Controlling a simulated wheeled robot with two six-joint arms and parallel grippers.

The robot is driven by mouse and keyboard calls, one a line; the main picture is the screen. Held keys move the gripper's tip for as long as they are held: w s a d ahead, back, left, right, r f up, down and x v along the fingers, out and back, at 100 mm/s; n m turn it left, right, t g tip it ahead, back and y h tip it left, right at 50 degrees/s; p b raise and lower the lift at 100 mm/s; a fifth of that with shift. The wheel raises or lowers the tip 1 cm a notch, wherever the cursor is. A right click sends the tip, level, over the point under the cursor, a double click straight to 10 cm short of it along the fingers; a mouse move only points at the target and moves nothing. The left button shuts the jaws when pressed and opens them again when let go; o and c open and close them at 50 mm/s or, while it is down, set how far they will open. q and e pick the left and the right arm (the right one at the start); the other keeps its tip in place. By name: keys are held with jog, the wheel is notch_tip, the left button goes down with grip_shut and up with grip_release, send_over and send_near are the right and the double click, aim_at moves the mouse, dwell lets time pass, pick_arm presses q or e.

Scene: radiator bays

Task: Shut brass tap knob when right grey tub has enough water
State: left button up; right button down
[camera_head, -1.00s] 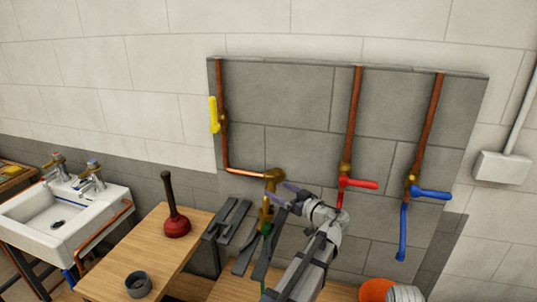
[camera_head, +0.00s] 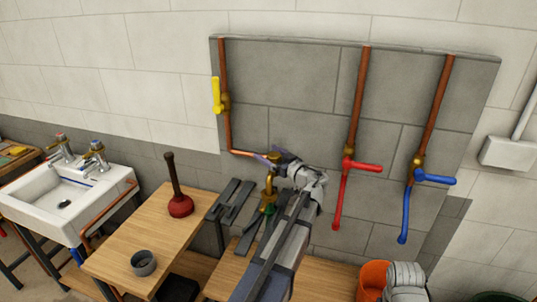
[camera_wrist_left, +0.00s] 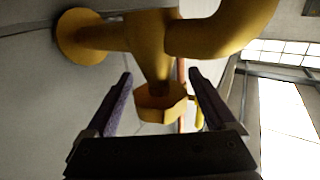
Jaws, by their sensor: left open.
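The brass tap (camera_head: 270,186) sticks out at the lower end of the left copper pipe on the grey block panel. In the left wrist view the tap's body (camera_wrist_left: 130,35) crosses the top, and its faceted brass knob (camera_wrist_left: 162,102) lies between the spread fingers. My left gripper (camera_wrist_left: 160,95) is open, with a visible gap on each side of the knob. In the head view my left gripper (camera_head: 276,157) is at the top of the tap. My left arm hides part of the bench below. I cannot make out the right grey tub or its water level. My right gripper is out of view.
A red tap (camera_head: 348,163) and a blue tap (camera_head: 420,175) are right of my arm. A yellow lever (camera_head: 216,95) is on the left pipe. A plunger (camera_head: 180,205) and a grey cup (camera_head: 143,262) stand on the wooden table. An orange bucket (camera_head: 373,278) is at the lower right.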

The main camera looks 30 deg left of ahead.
pick_arm(q)
jog(key=shift+a, duration=0.1)
jog(key=shift+c, duration=0.2)
jog(key=c, duration=1.3)
jog(key=shift+t, duration=0.3)
jog(key=shift+w+d+m+t+h, duration=0.2)
jog(key=shift+w+m+t+h, duration=0.05)
jog(key=shift+m+t+h, duration=1.1)
jog(key=shift+w+d+m+t+h, duration=0.2)
jog(key=shift+m+t+h, duration=0.85)
jog(key=shift+t, duration=0.45)
jog(key=shift+w+d+m+t+h, duration=0.15)
jog(key=shift+w+m+t+h, duration=0.1)
jog(key=shift+m+t+h, duration=1)
jog(key=o, duration=1.3)
